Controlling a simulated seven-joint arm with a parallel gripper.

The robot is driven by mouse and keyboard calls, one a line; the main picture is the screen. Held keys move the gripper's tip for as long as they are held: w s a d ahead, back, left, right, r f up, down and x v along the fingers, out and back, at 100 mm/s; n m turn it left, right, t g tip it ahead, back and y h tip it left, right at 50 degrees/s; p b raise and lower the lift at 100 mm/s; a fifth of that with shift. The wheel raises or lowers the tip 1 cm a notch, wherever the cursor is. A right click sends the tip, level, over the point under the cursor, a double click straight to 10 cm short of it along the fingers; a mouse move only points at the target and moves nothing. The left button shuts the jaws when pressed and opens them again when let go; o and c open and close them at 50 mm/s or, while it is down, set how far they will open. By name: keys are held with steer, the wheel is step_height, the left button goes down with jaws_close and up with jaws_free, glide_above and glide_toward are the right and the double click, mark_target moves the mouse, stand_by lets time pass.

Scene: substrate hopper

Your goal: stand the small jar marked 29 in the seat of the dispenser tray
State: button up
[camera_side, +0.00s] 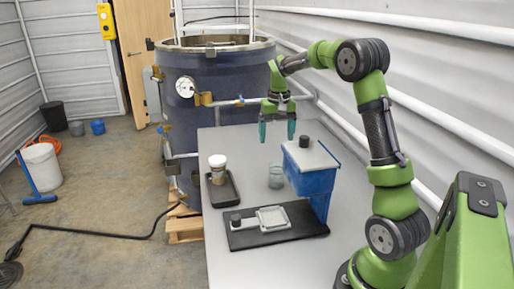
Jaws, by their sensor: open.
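A small jar (218,170) with a white lid and brownish contents stands upright in a small black tray (232,201) at the left of the table; its marking is too small to read. A pale square tray (271,218) lies on a flat black base (310,231) near the front of the table, and looks empty. A blue dispenser housing (312,182) with a grey top stands behind the base. My gripper (277,133) points down with its teal fingers apart and empty, in the air above the far part of the table, to the right of the jar and well above it.
A clear glass beaker (276,178) stands left of the blue housing. A black knob (304,141) sits on the housing. A large dark tank (225,85) with pipes and a gauge stands behind the table.

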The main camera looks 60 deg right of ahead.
steer(key=s+a+r+n+t, duration=0.1)
steer(key=s+a+r+t, duration=0.15)
steer(key=a, duration=0.45)
steer(key=s+a+r+n+t, duration=0.1)
steer(key=s+a+r, duration=0.25)
steer(key=a, duration=0.45)
steer(key=s+a+r+n+t, duration=0.2)
steer(key=s+a+r, duration=0.1)
steer(key=a, duration=0.4)
steer(key=s+a+f+t+y, duration=0.1)
steer(key=s+a+f+y, duration=0.1)
steer(key=s+a, duration=0.4)
steer(key=shift+s+f+n, duration=0.15)
steer(key=shift+n, duration=0.25)
steer(key=shift+t, duration=0.25)
